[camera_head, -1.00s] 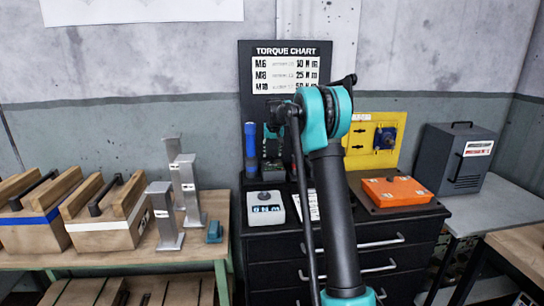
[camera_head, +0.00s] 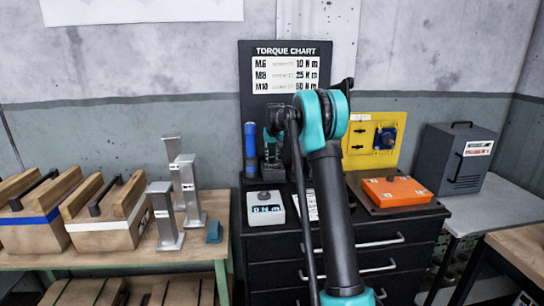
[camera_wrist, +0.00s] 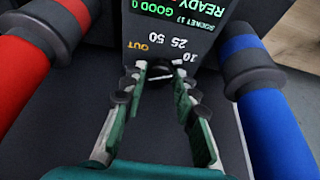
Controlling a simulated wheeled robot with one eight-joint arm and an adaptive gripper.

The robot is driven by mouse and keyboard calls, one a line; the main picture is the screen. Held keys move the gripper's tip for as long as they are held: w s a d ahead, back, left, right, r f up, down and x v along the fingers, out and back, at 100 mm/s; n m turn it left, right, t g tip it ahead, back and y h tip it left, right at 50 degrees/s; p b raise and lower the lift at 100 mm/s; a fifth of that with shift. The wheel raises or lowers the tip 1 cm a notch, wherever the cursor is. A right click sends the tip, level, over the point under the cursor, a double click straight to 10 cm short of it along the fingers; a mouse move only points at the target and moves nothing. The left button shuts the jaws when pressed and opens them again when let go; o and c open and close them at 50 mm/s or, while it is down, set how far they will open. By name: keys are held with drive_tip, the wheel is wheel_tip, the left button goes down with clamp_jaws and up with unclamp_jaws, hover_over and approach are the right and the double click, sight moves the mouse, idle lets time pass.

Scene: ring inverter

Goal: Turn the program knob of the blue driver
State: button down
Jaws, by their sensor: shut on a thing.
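In the wrist view, my gripper (camera_wrist: 161,68) is shut on a small dark knob (camera_wrist: 160,73), with one finger on each side of it. The knob sits below a panel marked OUT, 50, 25 and 10; I cannot tell which mark it points to. The blue driver (camera_wrist: 262,92) is close on the right and a red driver (camera_wrist: 22,72) close on the left. In the head view, the blue driver (camera_head: 250,140) stands upright at the back of the black cabinet. My arm hides the red driver and much of the gripper there.
A display (camera_wrist: 185,22) reading READY and GOOD is above the knob. In the head view, a white box with a readout (camera_head: 265,208) and an orange box (camera_head: 396,191) sit on the cabinet (camera_head: 270,255). A yellow panel (camera_head: 368,140) stands behind.

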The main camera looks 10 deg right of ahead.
drive_tip(key=n+y, duration=0.1)
drive_tip(key=n, duration=0.2)
drive_tip(key=shift+d, duration=0.15)
drive_tip(key=n+y, duration=0.1)
drive_tip(key=n, duration=0.3)
drive_tip(key=shift+w+d+n+g+y, duration=0.15)
drive_tip(key=shift+n+g+y, duration=0.15)
drive_tip(key=shift+g+y, duration=0.1)
idle(0.3)
drive_tip(key=c, duration=1.2)
unclamp_jaws()
drive_tip(key=shift+r, duration=0.1)
